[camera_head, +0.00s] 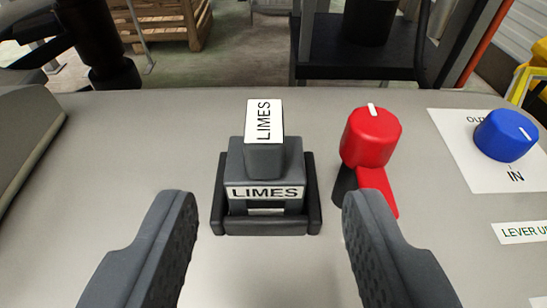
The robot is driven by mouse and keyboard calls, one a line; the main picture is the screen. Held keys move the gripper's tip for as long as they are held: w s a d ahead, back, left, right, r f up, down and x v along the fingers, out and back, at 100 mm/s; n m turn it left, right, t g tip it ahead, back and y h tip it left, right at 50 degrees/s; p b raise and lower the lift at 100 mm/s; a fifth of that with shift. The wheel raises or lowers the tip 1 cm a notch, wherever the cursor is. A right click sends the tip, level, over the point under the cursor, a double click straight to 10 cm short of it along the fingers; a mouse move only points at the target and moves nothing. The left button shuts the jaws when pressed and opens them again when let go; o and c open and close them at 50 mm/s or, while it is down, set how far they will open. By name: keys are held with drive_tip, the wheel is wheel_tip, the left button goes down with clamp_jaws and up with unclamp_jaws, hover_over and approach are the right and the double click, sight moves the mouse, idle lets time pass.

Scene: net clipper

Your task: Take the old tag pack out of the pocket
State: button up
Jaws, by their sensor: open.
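The tag pack (265,160) is a grey stepped block with white labels reading "LIMES" on its raised top and on its front. It sits upright in a dark, low-walled pocket (267,228) on the grey panel. My gripper (268,222) is open, with one finger at the left and one at the right in the foreground. The fingers are nearer to me than the pack and apart from it. Nothing is between them.
A red knob with a red lever (371,138) stands just right of the pocket. A blue knob (505,136) stands on a white sheet (465,170) marked "IN" at the far right. A "LEVER" label (521,232) lies below it. The panel (130,150) left of the pocket is clear.

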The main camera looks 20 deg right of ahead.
sight(265, 123)
drive_tip(key=x, duration=0.4)
drive_tip(key=shift+w+d+f, duration=0.1)
drive_tip(key=shift+w, duration=0.2)
drive_tip(key=shift+f+x, duration=0.1)
drive_tip(key=shift+x, duration=1.55)
drive_tip(key=shift+f+x, duration=0.15)
drive_tip(key=shift+x, duration=1.5)
clamp_jaws()
